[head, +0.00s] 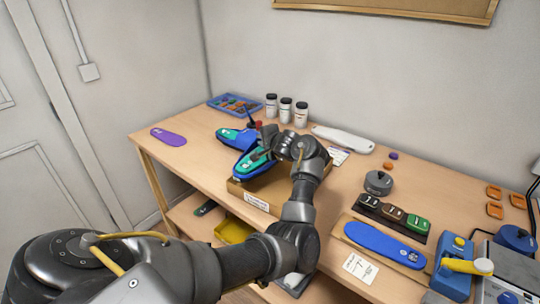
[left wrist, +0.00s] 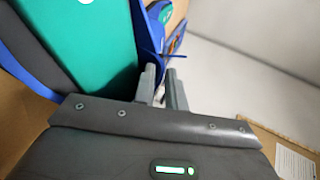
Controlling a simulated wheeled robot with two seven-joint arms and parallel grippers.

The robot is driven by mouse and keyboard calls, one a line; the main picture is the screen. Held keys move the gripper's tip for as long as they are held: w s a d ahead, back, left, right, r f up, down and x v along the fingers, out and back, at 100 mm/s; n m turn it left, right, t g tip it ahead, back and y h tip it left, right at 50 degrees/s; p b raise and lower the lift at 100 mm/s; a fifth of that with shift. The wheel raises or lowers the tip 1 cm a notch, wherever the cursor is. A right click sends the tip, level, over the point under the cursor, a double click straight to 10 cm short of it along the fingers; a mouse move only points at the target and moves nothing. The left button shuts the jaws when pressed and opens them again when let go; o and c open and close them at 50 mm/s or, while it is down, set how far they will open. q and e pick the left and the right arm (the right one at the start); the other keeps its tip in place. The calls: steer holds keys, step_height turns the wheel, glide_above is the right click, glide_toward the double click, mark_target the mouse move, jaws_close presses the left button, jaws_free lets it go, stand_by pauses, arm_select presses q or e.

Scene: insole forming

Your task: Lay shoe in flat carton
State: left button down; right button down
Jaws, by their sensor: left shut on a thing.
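A blue shoe with a green top (head: 248,166) is at the open flat carton (head: 262,203), over or inside it; I cannot tell whether it touches the bottom. My left gripper (head: 264,148) is at the shoe's right side and is shut on it. In the left wrist view the shoe's green surface (left wrist: 95,45) fills the upper left, and the gripper fingers (left wrist: 163,88) close on a thin blue part of it. A second blue and green shoe (head: 229,134) lies just behind on the table. My right gripper is not in view.
A purple insole (head: 168,137) lies at the table's left. A blue parts tray (head: 234,104), several dark-capped bottles (head: 286,110) and a white insole shape (head: 343,138) are at the back. A blue insole (head: 384,244) and tools are at right.

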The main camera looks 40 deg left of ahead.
arm_select(q)
steer(key=shift+w+d+f, duration=0.15)
steer(key=shift+w+f, duration=0.65)
steer(key=shift+f, duration=0.25)
steer(key=shift+w+d+f, duration=0.15)
steer(key=shift+w+f, duration=0.65)
steer(key=shift+f, duration=0.2)
step_height(320, 180, down, 3)
steer(key=shift+r, duration=0.1)
steer(key=c, duration=1.4)
jaws_free()
steer(key=shift+c, duration=0.2)
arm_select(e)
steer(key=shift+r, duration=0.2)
